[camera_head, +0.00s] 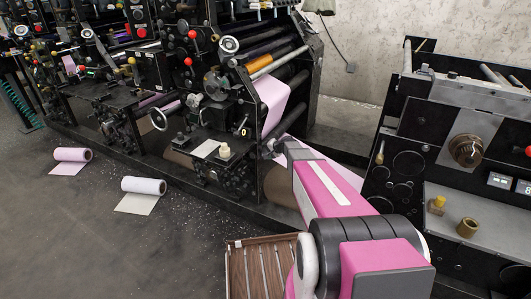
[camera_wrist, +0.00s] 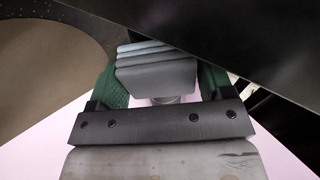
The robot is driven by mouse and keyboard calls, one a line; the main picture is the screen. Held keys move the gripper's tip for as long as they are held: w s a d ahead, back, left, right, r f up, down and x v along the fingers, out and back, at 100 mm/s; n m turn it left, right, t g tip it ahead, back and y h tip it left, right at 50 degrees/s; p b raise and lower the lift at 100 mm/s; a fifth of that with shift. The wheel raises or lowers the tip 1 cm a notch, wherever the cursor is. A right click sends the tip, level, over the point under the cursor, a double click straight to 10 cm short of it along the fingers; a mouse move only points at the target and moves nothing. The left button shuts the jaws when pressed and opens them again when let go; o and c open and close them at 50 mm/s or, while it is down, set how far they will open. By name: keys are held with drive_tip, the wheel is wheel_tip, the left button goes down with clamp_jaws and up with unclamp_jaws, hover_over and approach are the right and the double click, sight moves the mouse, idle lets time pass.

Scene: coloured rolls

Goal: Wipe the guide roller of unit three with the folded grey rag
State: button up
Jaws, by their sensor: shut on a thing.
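My gripper (camera_wrist: 158,84) is shut on the folded grey rag (camera_wrist: 156,74), which sits in layers between the two green fingers in the wrist view. In the head view my arm reaches into the right end of the printing press (camera_head: 205,145), beside the pink web (camera_head: 272,100). The wrist end shows only in part there, and the rag cannot be made out. Dark rollers (camera_head: 290,88) and an orange roller (camera_head: 260,64) show above. I cannot tell which is the guide roller of unit three, or whether the rag touches a roller.
A dark panel (camera_wrist: 250,45) lies close on the right in the wrist view. A second machine (camera_head: 450,150) stands right of my arm. Pink (camera_head: 71,155) and white (camera_head: 143,186) rolls lie on the floor. A slatted wooden crate or pallet (camera_head: 258,243) is below.

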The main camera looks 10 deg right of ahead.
drive_tip(key=shift+w+d+v, duration=0.15)
drive_tip(key=shift+v, duration=1.25)
drive_tip(key=shift+w+d+v, duration=0.1)
drive_tip(key=shift+w+v, duration=0.05)
drive_tip(key=shift+v, duration=1.2)
drive_tip(key=shift+s, duration=0.1)
drive_tip(key=v, duration=0.3)
drive_tip(key=shift+w+d, duration=0.15)
drive_tip(key=shift+w, duration=0.05)
